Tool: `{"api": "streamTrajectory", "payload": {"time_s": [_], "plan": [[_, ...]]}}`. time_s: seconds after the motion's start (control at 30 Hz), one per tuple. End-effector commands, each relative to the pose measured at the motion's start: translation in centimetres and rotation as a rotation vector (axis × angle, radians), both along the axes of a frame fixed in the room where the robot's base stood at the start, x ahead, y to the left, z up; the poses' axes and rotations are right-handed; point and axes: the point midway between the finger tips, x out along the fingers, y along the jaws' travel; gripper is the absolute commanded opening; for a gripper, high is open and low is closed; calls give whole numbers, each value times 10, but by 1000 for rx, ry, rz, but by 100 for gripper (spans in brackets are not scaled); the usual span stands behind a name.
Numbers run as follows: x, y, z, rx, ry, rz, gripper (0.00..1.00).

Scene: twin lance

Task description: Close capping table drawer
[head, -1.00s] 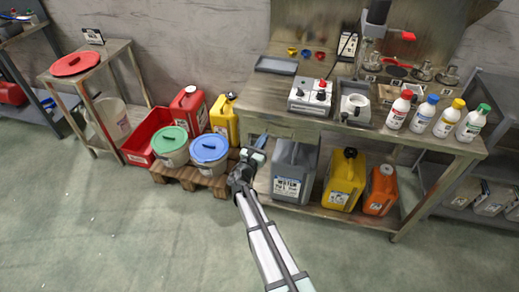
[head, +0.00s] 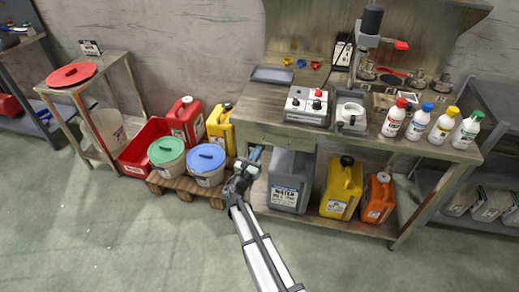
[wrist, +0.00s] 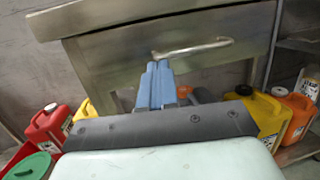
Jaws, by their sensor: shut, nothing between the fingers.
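The capping table (head: 440,150) is a worn wooden bench with a drawer under the left part of its top. In the wrist view the drawer front (wrist: 110,55) is a grey-brown panel below the tabletop edge, with a thin metal bar handle (wrist: 205,47). I cannot tell how far the drawer stands out. My gripper (head: 257,152) is in front of the table's left side, below the top. In the wrist view its blue fingers (wrist: 157,68) are shut and empty. Their tips appear just at the handle's left end; I cannot tell whether they touch.
A grey jug (head: 290,182), a yellow jug (head: 341,190) and an orange jug (head: 378,200) stand on the lower shelf. Left of my gripper, a blue-lidded bucket (head: 206,165) and other containers stand on a pallet. Several bottles stand on the tabletop. The floor in front is clear.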

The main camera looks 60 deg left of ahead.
Motion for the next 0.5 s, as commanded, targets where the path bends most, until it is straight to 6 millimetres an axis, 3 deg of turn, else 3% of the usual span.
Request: {"api": "streamTrajectory", "payload": {"time_s": [0.2,0.5], "plan": [[-41,-29,-7,-1,0,5,0],[-83,-56,-16,-1,0,5,0]]}}
